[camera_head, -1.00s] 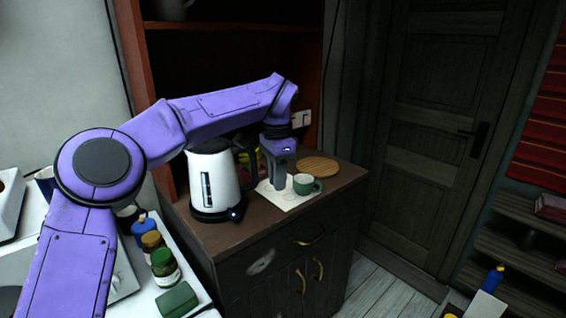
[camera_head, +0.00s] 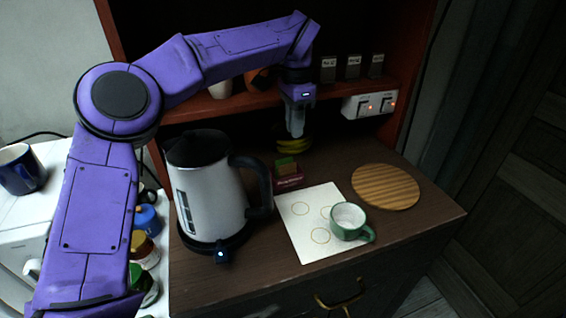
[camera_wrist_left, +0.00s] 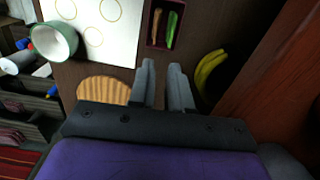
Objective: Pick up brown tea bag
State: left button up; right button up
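A small dark red box (camera_head: 289,183) stands on the cabinet top to the right of the kettle, with green and brown tea bags showing at its top. In the left wrist view the box (camera_wrist_left: 149,36) lies ahead of my fingertips, with a brown tea bag (camera_wrist_left: 155,25) and a green one (camera_wrist_left: 171,32) upright in it. My left gripper (camera_head: 297,132) hangs fingers down above the back of the cabinet, beyond the box and apart from it. In the left wrist view its fingers (camera_wrist_left: 161,66) are parted with nothing between them. My right gripper is not in view.
A white kettle (camera_head: 212,192) stands left of the box. A green cup (camera_head: 349,220) rests on a white sheet (camera_head: 299,232) in front. A round wooden board (camera_head: 386,187) lies to the right. Yellow bananas (camera_wrist_left: 207,73) lie close to my fingers, by the red shelf (camera_head: 416,70).

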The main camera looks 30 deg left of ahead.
aim_at(288, 164)
pick_arm(q)
jog(key=f, duration=0.3)
jog(key=shift+s+d+f+p, duration=0.15)
jog(key=shift+s+f+p, duration=0.15)
jog(key=shift+s+f, duration=0.05)
jog(key=f, duration=0.2)
jog(key=f+p, duration=0.1)
jog(key=f, duration=0.1)
jog(key=s+f+p, duration=0.1)
jog(key=f, duration=0.1)
jog(key=shift+a+f, duration=0.2)
jog(key=shift+a, duration=0.2)
jog(key=shift+s+r, duration=0.15)
jog(key=shift+s, duration=0.15)
jog(key=shift+c, duration=0.3)
jog(key=shift+s+r, duration=0.2)
jog(key=shift+s, duration=0.1)
grip_shut()
jog(key=shift+w+f, duration=0.1)
jog(key=shift+w, duration=0.15)
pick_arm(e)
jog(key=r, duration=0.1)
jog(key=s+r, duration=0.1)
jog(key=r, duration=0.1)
